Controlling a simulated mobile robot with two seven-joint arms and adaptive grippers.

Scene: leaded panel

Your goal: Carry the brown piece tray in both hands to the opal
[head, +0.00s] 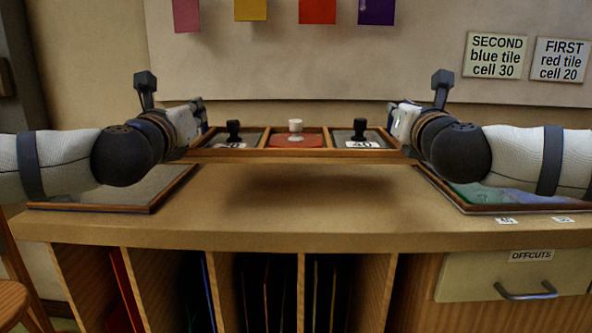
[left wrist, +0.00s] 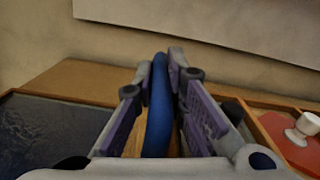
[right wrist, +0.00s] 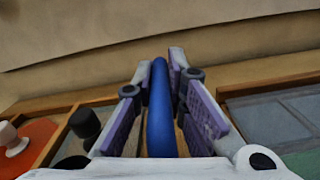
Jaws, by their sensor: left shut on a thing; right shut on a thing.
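The brown piece tray (head: 300,154) hangs level above the middle of the bench, with its shadow below. Its left cell holds a grey piece with a black knob (head: 234,130). Its middle cell holds a red piece with a white knob (head: 295,127). Its right cell holds a grey piece with a black knob (head: 360,128) and a numbered white label. My left gripper (head: 198,112) is shut on the tray's left blue handle (left wrist: 159,110). My right gripper (head: 402,115) is shut on the right blue handle (right wrist: 160,115). I cannot tell which thing is the opal.
A dark framed panel (head: 110,208) lies at bench left, and a framed panel with green and blue glass (head: 520,208) at right. The bench top (head: 300,220) between them is clear. Order cards (head: 494,56) and coloured samples (head: 317,10) are on the wall.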

